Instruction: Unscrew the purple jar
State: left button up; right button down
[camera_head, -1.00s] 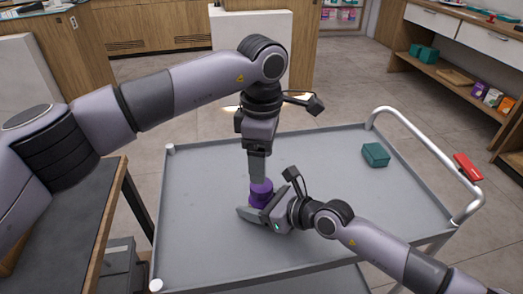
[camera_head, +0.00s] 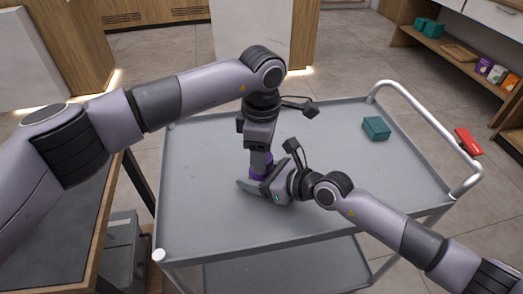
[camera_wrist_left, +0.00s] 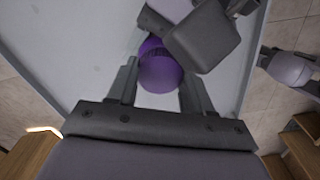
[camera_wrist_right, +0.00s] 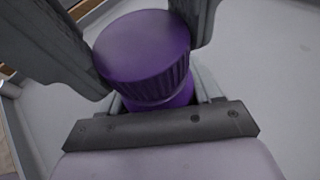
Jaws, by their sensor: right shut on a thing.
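The purple jar (camera_head: 257,177) stands upright on the grey cart, mostly hidden by my grippers in the head view. Its ridged purple lid (camera_wrist_right: 145,50) fills the middle of the right wrist view, with part of the jar body (camera_wrist_right: 165,101) below. My right gripper (camera_head: 256,189) is low at the cart top, shut on the jar body. My left gripper (camera_head: 262,165) points straight down from above. Its fingers are open on either side of the lid, which shows between them in the left wrist view (camera_wrist_left: 159,72).
The cart (camera_head: 200,215) has a raised rim and a white handle (camera_head: 425,115) on the right. A teal box (camera_head: 376,128) lies at its back right. A dark counter (camera_head: 75,215) is at left, and shelves with boxes (camera_head: 485,66) are at far right. Most of the cart top is clear.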

pick_arm(q)
jog(key=n, duration=0.6)
jog(key=shift+n, duration=0.4)
jog(key=o, duration=1.2)
jog(key=shift+c, duration=0.2)
jog(key=shift+r, duration=0.1)
jog(key=shift+r, duration=2.25)
jog(key=shift+c, duration=0.4)
notch_tip(320, 180, up, 2)
jog(key=m, duration=0.3)
jog(key=shift+m, duration=0.4)
jog(key=m, duration=0.1)
jog(key=r+m, duration=0.1)
jog(key=m, duration=0.1)
jog(key=shift+f, duration=3.85)
